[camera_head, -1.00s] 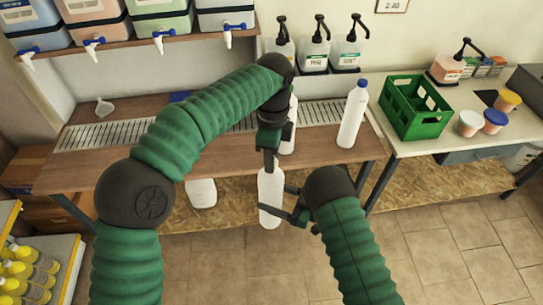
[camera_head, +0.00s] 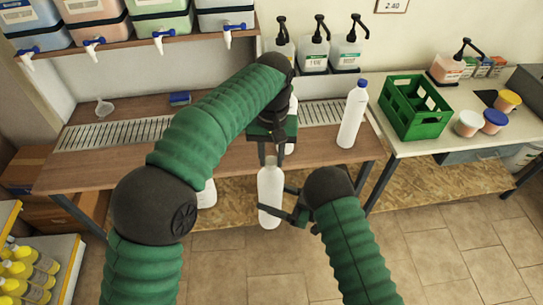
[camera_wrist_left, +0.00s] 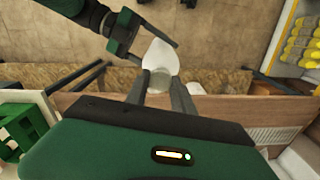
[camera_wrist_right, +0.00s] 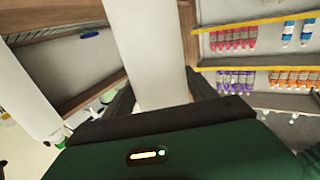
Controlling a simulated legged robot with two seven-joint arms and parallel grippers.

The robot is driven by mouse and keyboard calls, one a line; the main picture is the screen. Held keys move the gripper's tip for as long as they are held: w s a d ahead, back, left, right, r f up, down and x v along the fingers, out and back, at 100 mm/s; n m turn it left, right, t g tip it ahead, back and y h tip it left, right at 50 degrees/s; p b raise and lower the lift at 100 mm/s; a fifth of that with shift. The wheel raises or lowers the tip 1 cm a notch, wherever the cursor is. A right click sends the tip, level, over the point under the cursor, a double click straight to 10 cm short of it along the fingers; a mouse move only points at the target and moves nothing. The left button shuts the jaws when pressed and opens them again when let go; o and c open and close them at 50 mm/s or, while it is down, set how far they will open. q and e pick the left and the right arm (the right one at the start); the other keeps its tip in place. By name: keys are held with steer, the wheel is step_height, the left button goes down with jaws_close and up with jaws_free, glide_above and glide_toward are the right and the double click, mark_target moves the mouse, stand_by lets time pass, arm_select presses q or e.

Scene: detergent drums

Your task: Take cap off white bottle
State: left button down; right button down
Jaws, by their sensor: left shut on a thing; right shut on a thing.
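The white bottle (camera_head: 270,190) is held upright in the air in front of the wooden bench. My right gripper (camera_head: 281,203) is shut around its body from the right; the bottle also fills the middle of the right wrist view (camera_wrist_right: 147,45). My left gripper (camera_head: 270,160) comes down from above and is shut on the bottle's cap (camera_wrist_left: 160,82). In the left wrist view the cap sits between the fingertips, with the white bottle body (camera_wrist_left: 160,57) beyond it. The fingers partly hide the cap, and I cannot tell whether it has come loose.
Another white bottle with a blue cap (camera_head: 352,115) stands on the bench (camera_head: 215,160). A further white bottle (camera_head: 292,125) is mostly hidden behind my left gripper. A green crate (camera_head: 415,107) and several tubs stand on the right counter. Pump bottles line the back.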

arm_select(q)
steer(key=shift+d+r, duration=0.1)
steer(key=shift+r, duration=0.05)
steer(key=shift+r, duration=0.95)
